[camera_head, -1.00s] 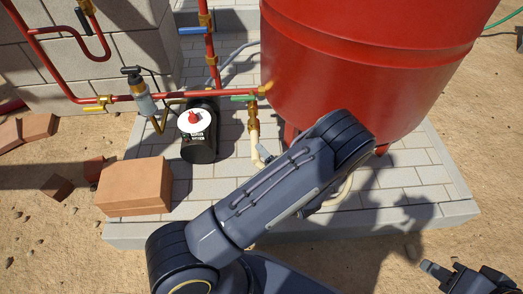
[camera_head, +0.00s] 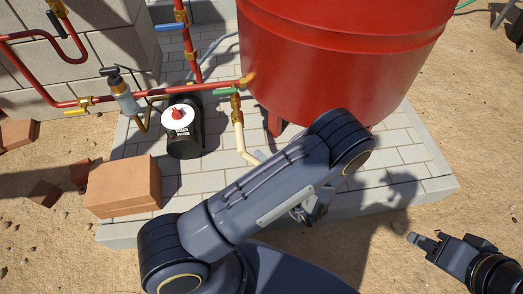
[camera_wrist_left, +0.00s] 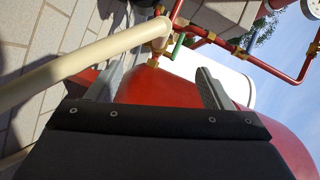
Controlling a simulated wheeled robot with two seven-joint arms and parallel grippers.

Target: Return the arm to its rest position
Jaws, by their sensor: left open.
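My left arm (camera_head: 265,190) reaches across the lower middle of the head view, bent over the paved slab. Its forearm hides most of the left gripper in that view. In the left wrist view the left gripper (camera_wrist_left: 165,88) is open, its two fingers apart with nothing held between them. A cream pipe (camera_wrist_left: 85,62) crosses in front of the left finger in that view; I cannot tell whether they touch. My right gripper (camera_head: 425,241) is at the lower right of the head view, over sandy ground; its jaw opening is unclear.
A large red tank (camera_head: 340,60) stands just beyond the left arm. Open sand lies around the slab (camera_head: 405,195).

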